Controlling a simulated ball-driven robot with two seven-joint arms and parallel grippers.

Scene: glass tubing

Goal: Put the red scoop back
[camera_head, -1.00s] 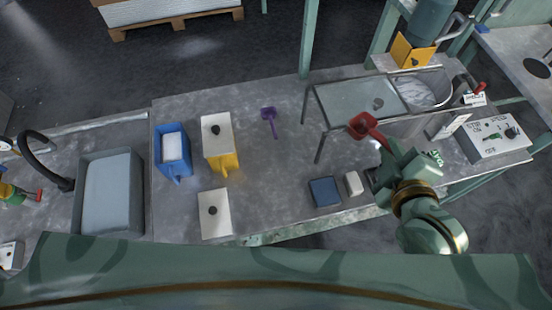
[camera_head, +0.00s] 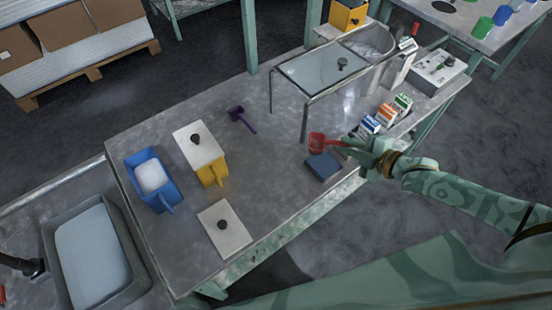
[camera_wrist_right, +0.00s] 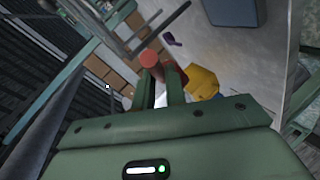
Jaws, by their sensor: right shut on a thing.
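My right gripper (camera_head: 357,149) is shut on the red scoop (camera_head: 318,141). It holds the scoop above the front right part of the table, with the bowl pointing left, just beyond the dark blue block. The rest of the scoop is mostly hidden there. My left gripper is not in view.
A yellow bin (camera_head: 211,174) has a white lid on it; a blue bin (camera_head: 164,197) holds white material. A loose white lid (camera_head: 226,236), purple scoop (camera_head: 241,117) and dark blue block (camera_head: 322,166) lie on the table. A glass-topped stand (camera_head: 318,70) and several cartons (camera_head: 386,114) are at right.

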